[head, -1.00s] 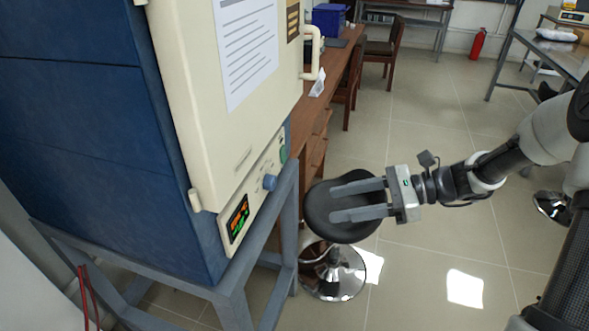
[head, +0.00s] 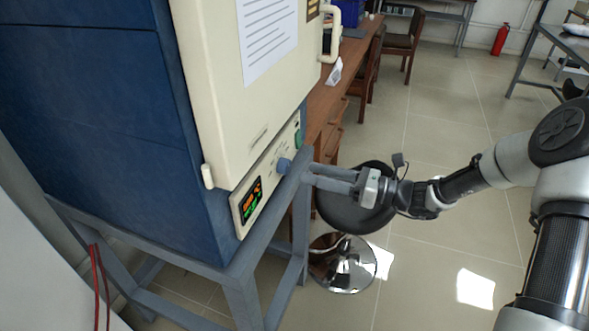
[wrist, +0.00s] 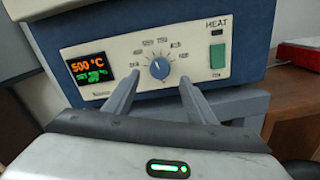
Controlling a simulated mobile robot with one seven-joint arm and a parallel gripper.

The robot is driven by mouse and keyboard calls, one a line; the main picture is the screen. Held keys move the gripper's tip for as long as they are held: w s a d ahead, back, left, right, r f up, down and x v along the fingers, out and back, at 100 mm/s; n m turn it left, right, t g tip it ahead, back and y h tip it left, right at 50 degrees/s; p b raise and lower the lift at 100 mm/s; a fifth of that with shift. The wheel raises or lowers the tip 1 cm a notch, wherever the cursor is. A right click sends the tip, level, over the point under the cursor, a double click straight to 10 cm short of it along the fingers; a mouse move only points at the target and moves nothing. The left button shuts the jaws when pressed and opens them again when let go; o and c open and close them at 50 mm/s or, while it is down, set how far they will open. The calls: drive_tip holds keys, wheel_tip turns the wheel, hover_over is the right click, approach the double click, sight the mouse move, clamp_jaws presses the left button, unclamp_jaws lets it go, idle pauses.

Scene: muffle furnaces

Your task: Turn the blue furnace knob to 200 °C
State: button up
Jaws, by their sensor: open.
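The blue furnace knob (wrist: 159,68) is on the cream control panel between the display and the green switch; its white mark points up. It also shows in the head view (head: 284,166). The panel display (wrist: 90,73) reads 500 °C in orange, with smaller green text below it that I cannot read surely. My gripper (head: 308,174) is open, with its two fingers pointing at the panel. In the wrist view the fingertips (wrist: 158,82) are on either side below the knob, and I see nothing between them. I cannot tell whether they touch the panel.
The blue and cream furnace (head: 90,110) stands on a grey metal frame (head: 225,272), whose top rail is close to my fingers. A round black stool (head: 350,215) is below my gripper. A wooden desk (head: 325,100) stands behind. The tiled floor at right is open.

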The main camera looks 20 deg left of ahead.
sight(289, 168)
drive_tip(key=a, duration=0.6)
drive_tip(key=shift+w+a, duration=0.1)
drive_tip(key=shift+w, duration=0.15)
drive_tip(key=shift+c, duration=0.4)
drive_tip(key=c, duration=1)
drive_tip(key=shift+o, duration=0.2)
drive_tip(key=shift+n+b, duration=0.3)
drive_tip(key=n+b, duration=0.3)
drive_tip(key=n, duration=0.3)
drive_tip(key=shift+f, duration=0.15)
drive_tip(key=n+b, duration=0.3)
drive_tip(key=n, duration=0.2)
drive_tip(key=shift+n, duration=0.3)
